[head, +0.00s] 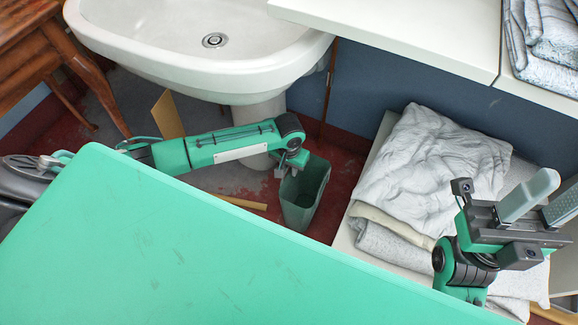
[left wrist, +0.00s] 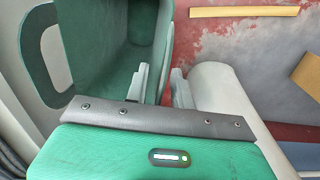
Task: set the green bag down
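The green bag (head: 302,205) is upright beyond the green panel, below my left gripper, with its mouth open upward. In the left wrist view its dark inside and a loop handle (left wrist: 62,92) show at upper left. My left gripper (head: 288,168) is at the bag's upper rim. Its fingers (left wrist: 166,88) lie on either side of the bag's right edge, the left one over the bag's mouth. I cannot tell whether they press on it or whether the bag's base rests on the floor. My right gripper (head: 545,205) is open and empty, far right.
A white basin (head: 200,45) stands behind my left arm. Folded grey cloths (head: 430,165) lie on a low surface right of the bag. A wooden strip (head: 240,202) lies on the red, worn floor left of the bag. A white counter (head: 410,30) overhangs behind.

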